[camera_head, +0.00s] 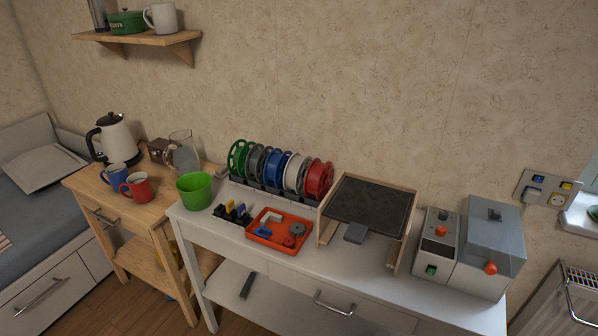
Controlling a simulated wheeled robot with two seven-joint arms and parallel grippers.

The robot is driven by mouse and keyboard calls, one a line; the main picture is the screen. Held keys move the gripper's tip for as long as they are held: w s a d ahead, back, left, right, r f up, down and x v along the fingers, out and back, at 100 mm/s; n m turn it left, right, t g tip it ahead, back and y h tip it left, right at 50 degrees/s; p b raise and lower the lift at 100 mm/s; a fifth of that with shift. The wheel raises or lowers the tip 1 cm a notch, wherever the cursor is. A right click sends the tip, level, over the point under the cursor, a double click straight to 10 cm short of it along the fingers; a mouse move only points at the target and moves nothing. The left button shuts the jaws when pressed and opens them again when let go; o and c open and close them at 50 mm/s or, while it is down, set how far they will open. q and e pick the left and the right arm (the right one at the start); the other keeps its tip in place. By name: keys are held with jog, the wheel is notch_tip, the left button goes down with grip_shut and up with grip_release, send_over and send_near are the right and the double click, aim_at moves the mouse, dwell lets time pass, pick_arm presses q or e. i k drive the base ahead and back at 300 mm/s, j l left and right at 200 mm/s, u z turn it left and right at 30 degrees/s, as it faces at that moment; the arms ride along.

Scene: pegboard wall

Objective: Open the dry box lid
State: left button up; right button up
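The dry box (478,281) stands at the right end of the white table. Its grey-blue, see-through-looking lid (496,238) is down over the right part of the box and looks closed. A dark handle or latch (494,214) sits on top of the lid, and an orange knob (490,268) is at its front. The lighter left part of the box has a red knob (441,231) and a green switch (431,270). What is inside the box cannot be made out. Neither of my grippers is in view.
A wooden-framed dark plate (370,200) stands just left of the box on the white table (300,268). Further left are an orange tray (266,240) of small parts, a rack of coloured spools (280,170) and a green bucket (195,190). A wall socket panel (547,188) is right of the box.

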aim_at(491, 270)
jog(key=z, duration=1.4)
